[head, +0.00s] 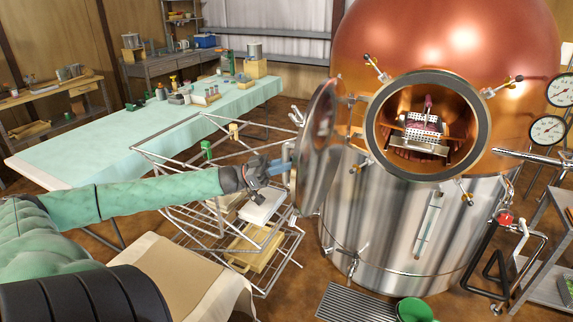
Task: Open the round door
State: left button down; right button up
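The round metal door (318,150) stands swung out to the left of the round opening (425,122) in a large copper and steel vessel (400,220). It is seen nearly edge-on and joins the rim on the opening's left side. Inside the opening sits a perforated metal rack with something dark red on it. My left arm, in a green sleeve, reaches in from the left. My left gripper (278,167) is at the door's outer face, close to a handle there. Its fingers are small and partly merged with the handle, so its grip is unclear. My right gripper is not in view.
A wire rack cart (200,145) with trays stands below and behind my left arm. A long table with a pale green cloth (95,135) is behind it. Gauges (548,130) and a grey metal cart (545,285) are at right. A green bucket (414,310) stands on the floor.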

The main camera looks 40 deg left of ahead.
pick_arm(q)
jog(key=c, duration=1.3)
grip_release()
jog(key=b+v, duration=0.1)
jog(key=v, duration=0.6)
jog(key=shift+a+f+b, duration=0.15)
jog(key=shift+a+b, duration=0.15)
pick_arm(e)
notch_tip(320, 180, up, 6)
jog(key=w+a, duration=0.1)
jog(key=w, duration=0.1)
pick_arm(q)
jog(key=shift+s, duration=0.15)
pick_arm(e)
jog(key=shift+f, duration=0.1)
